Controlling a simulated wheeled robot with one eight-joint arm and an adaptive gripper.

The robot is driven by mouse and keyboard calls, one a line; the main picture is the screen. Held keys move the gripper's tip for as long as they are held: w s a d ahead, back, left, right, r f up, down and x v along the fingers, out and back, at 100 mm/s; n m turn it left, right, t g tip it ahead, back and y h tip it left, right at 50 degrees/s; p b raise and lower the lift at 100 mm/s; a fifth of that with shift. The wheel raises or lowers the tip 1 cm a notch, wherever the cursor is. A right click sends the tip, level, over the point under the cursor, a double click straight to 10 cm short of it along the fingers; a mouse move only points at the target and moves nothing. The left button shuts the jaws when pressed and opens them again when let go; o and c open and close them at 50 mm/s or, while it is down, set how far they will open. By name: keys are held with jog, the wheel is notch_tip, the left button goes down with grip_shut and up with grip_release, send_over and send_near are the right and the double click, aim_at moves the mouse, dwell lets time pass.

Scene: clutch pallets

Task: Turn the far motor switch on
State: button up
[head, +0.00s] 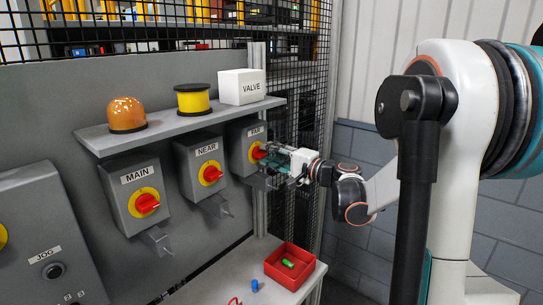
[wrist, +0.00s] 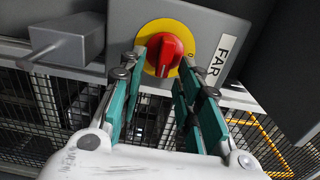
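The far motor switch is a grey box (head: 239,147) with a red knob on a yellow disc, at the right end of the row under the shelf. In the wrist view its red knob (wrist: 163,55) sits upright in the picture with the FAR label (wrist: 220,59) beside it. My gripper (head: 267,152) is right in front of this knob. In the wrist view my gripper (wrist: 163,72) is open, with its green-padded fingers on either side of the knob. I cannot tell whether the fingertips touch it.
The NEAR switch (head: 204,168) and MAIN switch (head: 140,196) hang to the left. The shelf (head: 175,128) above carries an orange dome (head: 127,115), a yellow spool (head: 193,99) and a white VALVE box (head: 242,87). A red tray (head: 290,264) stands below. Wire mesh is behind.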

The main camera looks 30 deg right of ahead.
jog(key=v, duration=1.2)
dwell(0.5)
